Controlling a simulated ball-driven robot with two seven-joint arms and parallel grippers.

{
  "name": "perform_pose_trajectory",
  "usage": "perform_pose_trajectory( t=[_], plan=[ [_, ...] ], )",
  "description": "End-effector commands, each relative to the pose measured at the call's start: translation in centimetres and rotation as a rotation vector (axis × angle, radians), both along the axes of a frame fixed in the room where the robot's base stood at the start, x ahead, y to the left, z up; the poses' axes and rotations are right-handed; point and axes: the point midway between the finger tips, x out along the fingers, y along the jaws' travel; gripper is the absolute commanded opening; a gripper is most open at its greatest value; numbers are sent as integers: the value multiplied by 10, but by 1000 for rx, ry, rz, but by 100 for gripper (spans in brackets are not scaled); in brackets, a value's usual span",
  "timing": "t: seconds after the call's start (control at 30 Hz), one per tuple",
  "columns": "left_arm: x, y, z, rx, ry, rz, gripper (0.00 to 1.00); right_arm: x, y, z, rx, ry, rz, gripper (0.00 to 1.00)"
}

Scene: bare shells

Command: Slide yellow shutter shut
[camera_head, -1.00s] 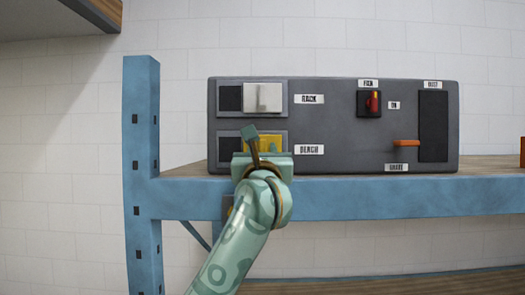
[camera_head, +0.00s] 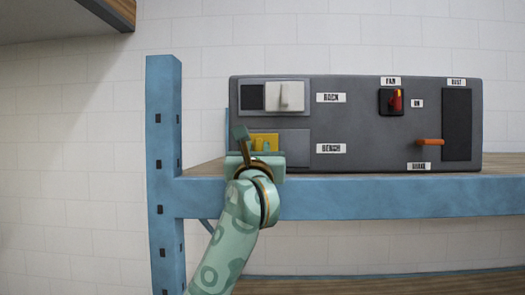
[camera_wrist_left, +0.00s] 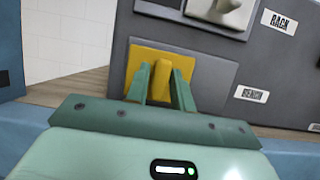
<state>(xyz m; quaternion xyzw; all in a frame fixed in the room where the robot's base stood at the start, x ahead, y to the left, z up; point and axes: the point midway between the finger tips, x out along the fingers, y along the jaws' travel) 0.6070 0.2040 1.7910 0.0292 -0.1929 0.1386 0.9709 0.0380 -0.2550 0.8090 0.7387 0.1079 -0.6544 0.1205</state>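The yellow shutter (camera_head: 264,138) sits at the left end of the lower slot, marked BENCH, on the grey panel. No dark opening shows there; plain grey plate (camera_head: 295,140) lies to its right. My left gripper (camera_wrist_left: 162,85) has its green fingers on both sides of the shutter's upright yellow handle (camera_wrist_left: 161,80), close against it. In the head view my left gripper (camera_head: 252,148) hides the shutter's lower part. My right gripper is not in view.
Above is a pale shutter (camera_head: 286,96) marked RACK, with a dark opening on its left. A red switch (camera_head: 396,101) and an orange lever (camera_head: 430,142) are further right. The panel stands on a blue-framed shelf (camera_head: 400,197) with a blue post (camera_head: 163,150) at left.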

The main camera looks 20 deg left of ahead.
Motion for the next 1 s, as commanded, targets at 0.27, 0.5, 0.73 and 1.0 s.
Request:
perform_pose_trajectory(
  t=[0.27,0.5,0.73,1.0],
  plan=[
    [0,-1,0,0,0,-2,38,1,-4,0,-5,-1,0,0],
    [-18,-6,-11,-2,-2,-5,38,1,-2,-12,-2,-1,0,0],
    [-72,-20,-36,-4,-3,-6,38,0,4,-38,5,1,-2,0],
    [-127,-34,-58,-5,-1,-4,38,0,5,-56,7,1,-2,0]
  ],
)
